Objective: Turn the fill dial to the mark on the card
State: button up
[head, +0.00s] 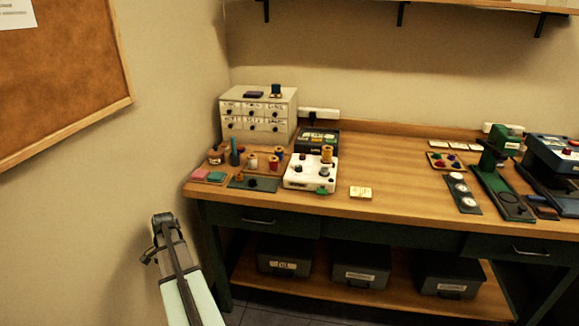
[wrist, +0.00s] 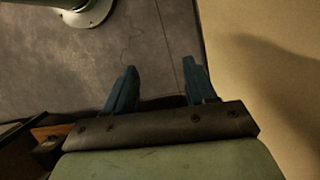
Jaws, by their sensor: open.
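A white machine (head: 310,174) with knobs and a yellow spool on it stands on the wooden table, left of the middle, in the head view. Which of its knobs is the fill dial is too small to tell. A small pale yellow card (head: 361,192) lies on the table just right of it; its marks are not readable. My gripper is in the wrist view (wrist: 155,88), with two dark blue fingers apart and nothing between them. It points at the grey floor, away from the table top. In the head view my arm is at the lower left, off the table's front left corner.
A drawer cabinet (head: 259,114) stands at the back left, with spools and jars before it. A green press (head: 497,175) and a blue machine (head: 555,165) stand at the right. The table's middle is clear. A wall is close on the left.

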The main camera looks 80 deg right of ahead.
jog(key=s+d+r+m+t, duration=0.1)
jog(key=s+d+r+m, duration=0.25)
jog(key=d+r, duration=0.65)
notch_tip(320, 180, up, 31)
jog(key=m+h, duration=0.3)
jog(key=m, duration=0.6)
send_over(299, 166)
jog(key=shift+n, duration=0.25)
notch_tip(299, 166, down, 14)
jog(key=shift+d+r, duration=0.1)
grip_shut()
